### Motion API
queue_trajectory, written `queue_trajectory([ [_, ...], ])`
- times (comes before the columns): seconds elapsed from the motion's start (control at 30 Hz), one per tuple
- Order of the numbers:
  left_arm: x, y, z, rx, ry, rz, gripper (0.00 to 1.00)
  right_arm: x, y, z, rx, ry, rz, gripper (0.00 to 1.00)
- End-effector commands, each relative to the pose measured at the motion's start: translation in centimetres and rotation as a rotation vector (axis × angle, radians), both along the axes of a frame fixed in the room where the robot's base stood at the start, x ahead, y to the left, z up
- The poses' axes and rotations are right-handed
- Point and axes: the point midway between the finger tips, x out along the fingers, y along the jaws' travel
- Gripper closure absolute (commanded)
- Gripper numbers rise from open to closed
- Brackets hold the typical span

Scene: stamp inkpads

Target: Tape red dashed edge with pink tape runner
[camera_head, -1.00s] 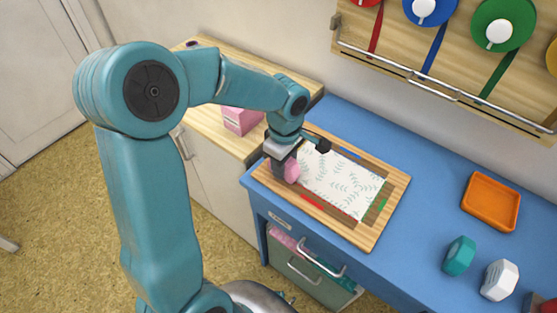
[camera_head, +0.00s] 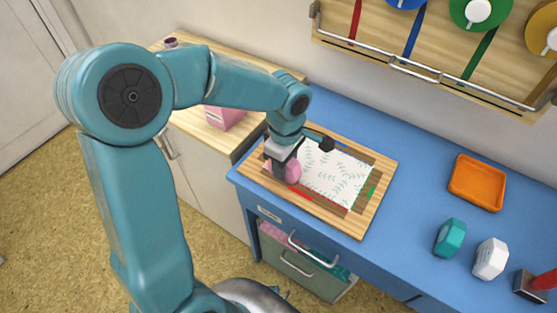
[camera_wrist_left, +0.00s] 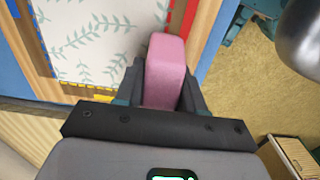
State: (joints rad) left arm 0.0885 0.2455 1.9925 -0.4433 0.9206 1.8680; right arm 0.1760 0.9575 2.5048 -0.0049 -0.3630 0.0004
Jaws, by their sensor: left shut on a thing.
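My left gripper (camera_head: 286,160) is shut on the pink tape runner (camera_head: 293,172), at the left part of the paper's near edge. The runner also shows in the left wrist view (camera_wrist_left: 165,68), upright between the fingers. The white leaf-patterned paper (camera_head: 332,178) lies on a wooden board (camera_head: 345,228). In the wrist view the red dashed edge (camera_wrist_left: 171,18) runs up to the runner, beside a red strip (camera_wrist_left: 190,18). Yellow dashes (camera_wrist_left: 78,85) line another edge. A green mark (camera_head: 373,191) is at the paper's right end. Whether the runner touches the paper is hidden. My right gripper is out of view.
An orange tray (camera_head: 478,182), a teal runner (camera_head: 450,237), a white runner (camera_head: 490,258) and a red-handled stamp (camera_head: 541,284) stand on the blue desk (camera_head: 410,180) to the right. A pink box (camera_head: 222,116) is behind my arm. A ribbon rack hangs on the wall.

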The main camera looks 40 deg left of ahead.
Motion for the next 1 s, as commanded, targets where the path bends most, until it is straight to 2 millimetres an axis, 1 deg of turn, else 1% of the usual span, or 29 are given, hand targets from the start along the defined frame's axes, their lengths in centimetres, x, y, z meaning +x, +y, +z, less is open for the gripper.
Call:
queue_trajectory([
  [0.27,0.1,-0.8,-0.1,0.0,0.001,-0.001,0.86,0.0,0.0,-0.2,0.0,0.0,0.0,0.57],
  [0.7,0.4,-3.6,-0.1,-0.001,0.0,-0.002,0.86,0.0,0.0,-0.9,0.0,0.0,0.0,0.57],
  [1.0,0.4,-4.2,-0.1,0.0,0.001,-0.001,0.86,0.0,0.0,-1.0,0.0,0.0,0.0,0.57],
])
